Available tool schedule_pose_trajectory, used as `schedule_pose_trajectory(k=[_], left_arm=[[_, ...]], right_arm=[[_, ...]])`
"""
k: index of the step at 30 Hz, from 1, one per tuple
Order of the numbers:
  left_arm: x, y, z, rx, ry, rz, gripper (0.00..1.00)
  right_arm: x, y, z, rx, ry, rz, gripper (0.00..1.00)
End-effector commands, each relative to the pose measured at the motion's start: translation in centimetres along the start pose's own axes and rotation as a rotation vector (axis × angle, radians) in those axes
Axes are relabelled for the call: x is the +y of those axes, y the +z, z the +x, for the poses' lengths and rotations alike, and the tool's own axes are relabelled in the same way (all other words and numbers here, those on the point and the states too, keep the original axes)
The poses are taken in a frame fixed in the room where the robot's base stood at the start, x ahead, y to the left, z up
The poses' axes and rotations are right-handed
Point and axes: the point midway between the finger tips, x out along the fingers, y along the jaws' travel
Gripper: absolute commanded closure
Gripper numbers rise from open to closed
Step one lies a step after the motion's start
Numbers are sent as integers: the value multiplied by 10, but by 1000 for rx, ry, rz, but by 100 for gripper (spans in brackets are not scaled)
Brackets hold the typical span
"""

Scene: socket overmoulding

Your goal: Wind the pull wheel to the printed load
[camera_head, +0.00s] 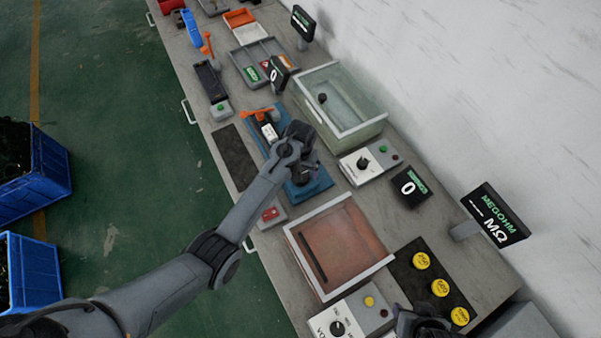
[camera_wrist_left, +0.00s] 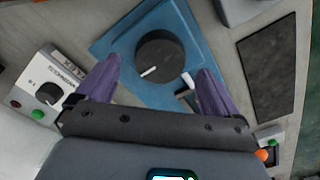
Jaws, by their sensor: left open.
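The pull wheel (camera_wrist_left: 160,57), a round black knob with a white pointer line, sits on a blue base plate (camera_wrist_left: 118,40) in the left wrist view. My left gripper (camera_wrist_left: 158,72) is open; its two purple fingers stand either side of the wheel's near part, apart from it. A black display (camera_head: 409,188) reads 0. I cannot make out a printed load. A dark part of my right arm shows at the bottom edge; its jaws cannot be made out.
A clear-walled tank (camera_head: 345,128) and a control box with a black knob (camera_head: 368,162) stand right of the blue base. A brown tray (camera_head: 340,240), yellow weights (camera_head: 440,287) and a megohm display (camera_head: 495,214) stand nearer.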

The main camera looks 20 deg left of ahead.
Motion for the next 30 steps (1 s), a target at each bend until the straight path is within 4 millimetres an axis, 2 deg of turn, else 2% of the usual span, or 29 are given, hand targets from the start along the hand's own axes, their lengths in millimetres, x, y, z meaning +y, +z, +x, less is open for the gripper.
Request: schedule_pose_trajectory(k=[6, 19, 30], left_arm=[[0, 0, 24, 0, 0, 0, 5], [0, 0, 31, 1, 0, 0, 5], [0, 0, 31, 0, 0, -1, 60]], right_arm=[[2, 2, 4, -1, 6, -6, 57], [1, 1, 4, -1, 2, 0, 57], [-1, 1, 4, 0, -3, 5, 57]])
